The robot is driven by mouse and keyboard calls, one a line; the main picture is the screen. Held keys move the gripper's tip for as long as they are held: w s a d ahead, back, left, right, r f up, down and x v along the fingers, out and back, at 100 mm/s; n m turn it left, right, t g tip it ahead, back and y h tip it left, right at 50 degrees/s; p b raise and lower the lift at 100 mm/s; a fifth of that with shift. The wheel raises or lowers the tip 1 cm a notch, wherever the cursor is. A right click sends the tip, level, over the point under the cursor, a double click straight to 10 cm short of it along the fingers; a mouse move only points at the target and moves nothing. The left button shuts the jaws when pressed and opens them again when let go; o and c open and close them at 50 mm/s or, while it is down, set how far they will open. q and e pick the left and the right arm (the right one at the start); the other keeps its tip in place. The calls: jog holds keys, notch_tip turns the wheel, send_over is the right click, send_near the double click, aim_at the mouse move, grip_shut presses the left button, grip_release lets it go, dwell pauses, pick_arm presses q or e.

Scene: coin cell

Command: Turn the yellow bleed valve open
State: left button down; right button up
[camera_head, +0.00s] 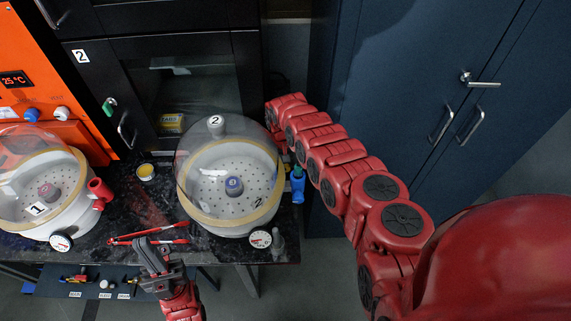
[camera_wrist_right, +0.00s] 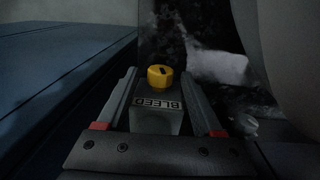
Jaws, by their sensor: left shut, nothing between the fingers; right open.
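The yellow bleed valve (camera_wrist_right: 160,76) shows in the right wrist view as a round knob with a dark mark on top. It sits on a grey block (camera_wrist_right: 157,118) labelled BLEED. My right gripper (camera_wrist_right: 159,82) is open, with one finger on each side of the block and knob and gaps visible to both. In the head view my right arm reaches behind the clear dome marked 2, so that gripper and the valve are hidden there. My left gripper (camera_head: 144,241) is shut and empty at the counter's front edge, far from the valve.
Two clear-domed chambers, number 2 (camera_head: 215,217) and number 1 (camera_head: 15,222), stand on the dark counter (camera_head: 150,205). A blue fitting (camera_head: 298,184) and gauge (camera_head: 260,239) flank chamber 2. A blue cabinet (camera_head: 420,80) stands on the right. Thin red bars (camera_head: 150,234) lie by my left gripper.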

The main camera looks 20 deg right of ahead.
grip_shut()
jog(key=shift+s+d+r+y+p, duration=0.15)
jog(key=shift+r+y+p, duration=0.3)
jog(key=shift+p, duration=0.7)
jog(key=shift+f+t+y+p, duration=0.3)
jog(key=shift+f+y, duration=0.05)
jog(key=shift+y, duration=0.2)
jog(key=shift+f+y, duration=0.1)
jog(key=shift+y, duration=0.4)
grip_release()
